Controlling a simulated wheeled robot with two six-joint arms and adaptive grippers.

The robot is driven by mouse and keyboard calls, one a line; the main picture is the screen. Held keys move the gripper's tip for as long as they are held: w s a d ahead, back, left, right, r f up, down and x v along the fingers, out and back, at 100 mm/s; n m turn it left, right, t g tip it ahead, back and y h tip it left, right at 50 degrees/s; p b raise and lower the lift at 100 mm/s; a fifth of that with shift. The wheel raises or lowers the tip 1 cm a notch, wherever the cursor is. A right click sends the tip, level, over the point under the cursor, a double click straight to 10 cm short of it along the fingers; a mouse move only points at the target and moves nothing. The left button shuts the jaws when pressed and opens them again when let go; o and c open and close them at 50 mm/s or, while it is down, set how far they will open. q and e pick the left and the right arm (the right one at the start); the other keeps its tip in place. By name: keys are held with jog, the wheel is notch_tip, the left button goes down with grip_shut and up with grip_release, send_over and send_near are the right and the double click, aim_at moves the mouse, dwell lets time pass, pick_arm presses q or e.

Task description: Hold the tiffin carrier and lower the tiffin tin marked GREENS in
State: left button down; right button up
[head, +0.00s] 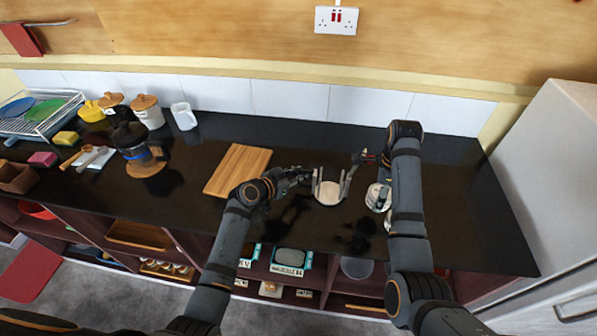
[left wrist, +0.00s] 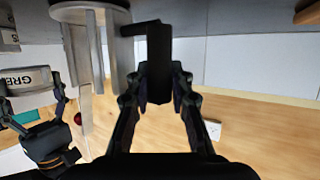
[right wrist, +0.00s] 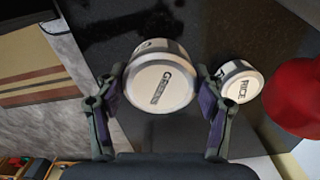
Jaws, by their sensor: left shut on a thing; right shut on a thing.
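The tiffin carrier (head: 331,194) stands on the dark counter, a pale round base with upright metal bars. It also shows upside down at the top of the left wrist view (left wrist: 95,35). My left gripper (head: 307,174) is shut on its black side handle (left wrist: 158,50). My right gripper (right wrist: 166,80) is shut around the sides of the white tin marked GREENS (right wrist: 163,88), to the right of the carrier and apart from it. The tin's lettered face is towards the right wrist camera. A red knob (right wrist: 298,98) sits near the carrier's bars.
A smaller-looking tin marked RICE (right wrist: 240,82) stands close by the GREENS tin. A wooden board (head: 238,170) lies left of the carrier. The counter right of my right arm is clear.

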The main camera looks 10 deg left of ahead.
pick_arm(q)
jog(key=shift+f, duration=0.2)
dwell(0.6)
jog(key=c, duration=1.9)
grip_release()
grip_shut()
jog(key=o, duration=0.7)
grip_release()
jog(key=shift+c, duration=0.4)
grip_shut()
